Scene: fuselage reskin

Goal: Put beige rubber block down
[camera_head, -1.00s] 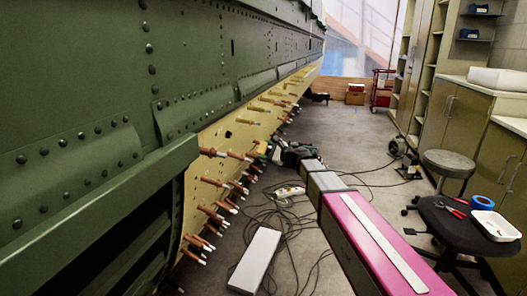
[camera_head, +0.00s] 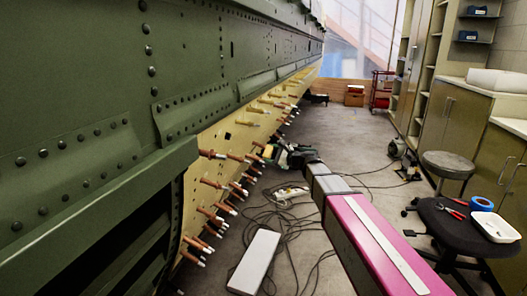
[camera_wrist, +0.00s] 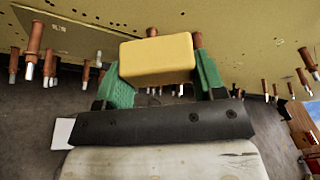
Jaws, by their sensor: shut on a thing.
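The beige rubber block (camera_wrist: 157,60) is between the green fingers of my gripper (camera_wrist: 160,80) in the wrist view. My gripper is shut on it and holds it close to the cream fuselage skin panel (camera_wrist: 230,35). Whether the block touches the panel cannot be told. In the head view my gripper (camera_head: 271,152) is at the end of my arm, beside the lower part of the cream panel (camera_head: 205,185). The block is small there and hard to make out.
Copper-coloured pins (camera_head: 212,215) stick out from the panel in rows, several close to my gripper. Cables (camera_head: 285,225) and a pale box (camera_head: 255,262) lie on the floor below. A black stool (camera_head: 455,220) with tools stands at right.

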